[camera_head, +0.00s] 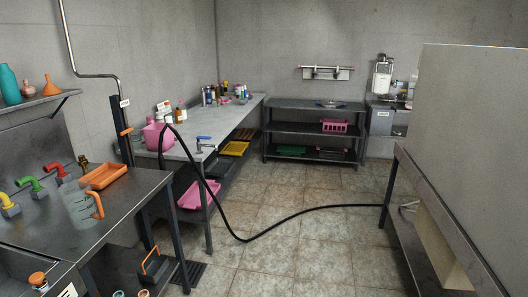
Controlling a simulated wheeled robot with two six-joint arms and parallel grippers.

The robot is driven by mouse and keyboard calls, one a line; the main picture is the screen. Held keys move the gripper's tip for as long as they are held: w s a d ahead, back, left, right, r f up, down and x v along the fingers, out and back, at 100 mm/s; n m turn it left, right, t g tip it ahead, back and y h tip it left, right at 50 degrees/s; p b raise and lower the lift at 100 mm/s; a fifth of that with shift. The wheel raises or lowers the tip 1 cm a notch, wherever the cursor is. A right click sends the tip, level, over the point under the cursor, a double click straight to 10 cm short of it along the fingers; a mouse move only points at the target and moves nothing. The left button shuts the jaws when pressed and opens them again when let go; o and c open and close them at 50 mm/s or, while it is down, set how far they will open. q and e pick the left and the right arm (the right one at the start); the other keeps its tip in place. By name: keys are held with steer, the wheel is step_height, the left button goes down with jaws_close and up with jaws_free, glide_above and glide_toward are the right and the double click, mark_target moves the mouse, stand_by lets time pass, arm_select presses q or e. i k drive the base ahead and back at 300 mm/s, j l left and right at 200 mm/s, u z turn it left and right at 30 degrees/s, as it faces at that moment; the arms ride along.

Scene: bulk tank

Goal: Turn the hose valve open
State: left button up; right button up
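A black hose (240,240) arches up by the pink container on the back-left bench, drops over the bench's front and runs across the floor to the right. I cannot tell for certain which fitting is the hose valve. An orange lever (127,132) sits by a dark upright at the end of the wall pipe (98,76). A small tap with a blue handle (204,137) stands at the bench's front edge. Red (55,169), green (30,183) and yellow (8,201) taps are at the near left. Neither of my grippers is in view.
A near-left metal counter (120,205) holds an orange tray (103,176) and a clear jug (82,207). A large pale tank (470,140) on a dark frame blocks the right. The tiled floor (300,215) between is open, except for the hose.

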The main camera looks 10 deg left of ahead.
mark_target(128, 130)
steer(key=i+u, duration=0.3)
steer(key=i, duration=0.2)
steer(key=i+u, duration=0.3)
steer(key=i, duration=0.25)
steer(key=i+l+u, duration=0.3)
steer(key=i, duration=0.2)
steer(key=i+l+u, duration=0.3)
steer(key=i, duration=0.2)
steer(key=i+l+u, duration=0.15)
steer(key=i+u, duration=0.2)
steer(key=i+l+u, duration=0.35)
steer(key=i+j, duration=0.1)
